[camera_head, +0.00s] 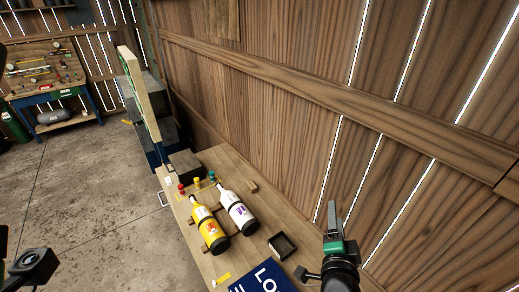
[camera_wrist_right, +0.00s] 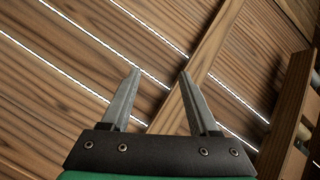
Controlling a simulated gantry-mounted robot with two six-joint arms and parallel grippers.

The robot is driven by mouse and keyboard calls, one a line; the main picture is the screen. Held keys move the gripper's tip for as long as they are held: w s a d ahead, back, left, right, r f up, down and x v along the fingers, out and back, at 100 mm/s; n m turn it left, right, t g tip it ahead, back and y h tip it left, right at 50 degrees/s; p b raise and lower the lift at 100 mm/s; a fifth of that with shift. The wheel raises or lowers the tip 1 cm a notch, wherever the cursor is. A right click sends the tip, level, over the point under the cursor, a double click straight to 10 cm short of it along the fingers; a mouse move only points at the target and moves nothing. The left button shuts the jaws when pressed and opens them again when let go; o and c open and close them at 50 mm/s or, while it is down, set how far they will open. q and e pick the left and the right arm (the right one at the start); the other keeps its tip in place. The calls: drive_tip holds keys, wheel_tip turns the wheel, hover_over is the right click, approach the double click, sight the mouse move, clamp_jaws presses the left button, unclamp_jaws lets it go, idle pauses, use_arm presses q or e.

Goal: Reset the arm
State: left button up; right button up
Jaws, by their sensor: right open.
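My right gripper (camera_head: 333,208) is raised at the lower right of the head view, in front of the plank wall and to the right of the workbench. In the right wrist view its two grey fingers (camera_wrist_right: 160,74) stand apart with nothing between them.
The wooden workbench (camera_head: 232,162) holds a yellow bottle (camera_head: 205,225), a white bottle (camera_head: 236,210), a small dark tray (camera_head: 283,246) and a blue lettered item (camera_head: 264,281). A tool bench (camera_head: 50,95) stands far left. The concrete floor (camera_head: 90,190) between is clear.

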wheel_tip(320, 180, up, 17)
drive_tip(key=d+t, duration=0.1)
drive_tip(key=t, duration=0.2)
drive_tip(key=s+r+n+t+y, duration=0.1)
drive_tip(key=s+r+n+t, duration=0.3)
drive_tip(key=r, duration=0.6)
drive_tip(key=s+r+n+t, duration=0.1)
drive_tip(key=s+r+t, duration=0.1)
drive_tip(key=s+r, duration=0.55)
drive_tip(key=s+a+r+n+t+y, duration=0.3)
drive_tip(key=s+a+r+n+y, duration=0.1)
drive_tip(key=n, duration=0.7)
wheel_tip(320, 180, up, 3)
drive_tip(key=shift+s+a+f+n+y+p, duration=0.15)
drive_tip(key=shift+s+n+y+p, duration=0.25)
drive_tip(key=shift+s+y, duration=0.55)
drive_tip(key=shift+w, duration=0.2)
